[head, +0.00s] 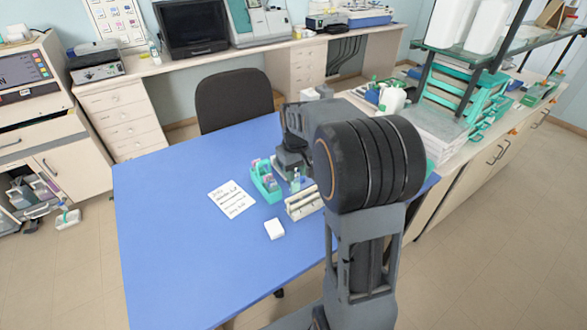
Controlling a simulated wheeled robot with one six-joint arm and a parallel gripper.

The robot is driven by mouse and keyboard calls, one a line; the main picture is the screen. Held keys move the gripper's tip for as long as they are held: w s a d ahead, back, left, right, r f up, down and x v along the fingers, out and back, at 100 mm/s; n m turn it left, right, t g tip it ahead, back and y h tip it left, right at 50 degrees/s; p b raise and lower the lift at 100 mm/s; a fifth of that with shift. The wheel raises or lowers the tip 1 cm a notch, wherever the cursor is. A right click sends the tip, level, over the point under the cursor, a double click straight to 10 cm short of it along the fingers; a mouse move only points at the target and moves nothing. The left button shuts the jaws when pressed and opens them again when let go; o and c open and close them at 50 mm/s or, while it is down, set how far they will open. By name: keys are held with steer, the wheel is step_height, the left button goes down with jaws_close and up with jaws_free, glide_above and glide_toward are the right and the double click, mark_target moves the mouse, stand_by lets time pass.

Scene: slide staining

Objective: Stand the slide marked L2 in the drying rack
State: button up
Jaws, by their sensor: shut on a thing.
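My gripper (293,170) points down over the far right part of the blue table, its fingers partly hidden by my arm. It is shut on a small pale bluish thing (295,182), perhaps a slide; no marking is readable. Just below and in front is a cream slotted rack (301,205), which looks like the drying rack; my arm hides its right end. A green tray (268,191) with small coloured items stands left of the gripper. I cannot tell whether the held thing touches the rack.
A handwritten paper (232,199) lies left of the green tray. A white block (274,229) sits in front of the rack. The left and front of the blue table (175,235) are clear. A dark chair (234,95) stands behind the table.

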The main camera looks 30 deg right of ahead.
mark_target(295, 193)
steer(key=shift+f+b, duration=2.85)
steer(key=shift+f, duration=1)
steer(key=shift+f, duration=0.3)
steer(key=o, duration=1)
step_height(295, 193, up, 14)
steer(key=shift+f, duration=0.1)
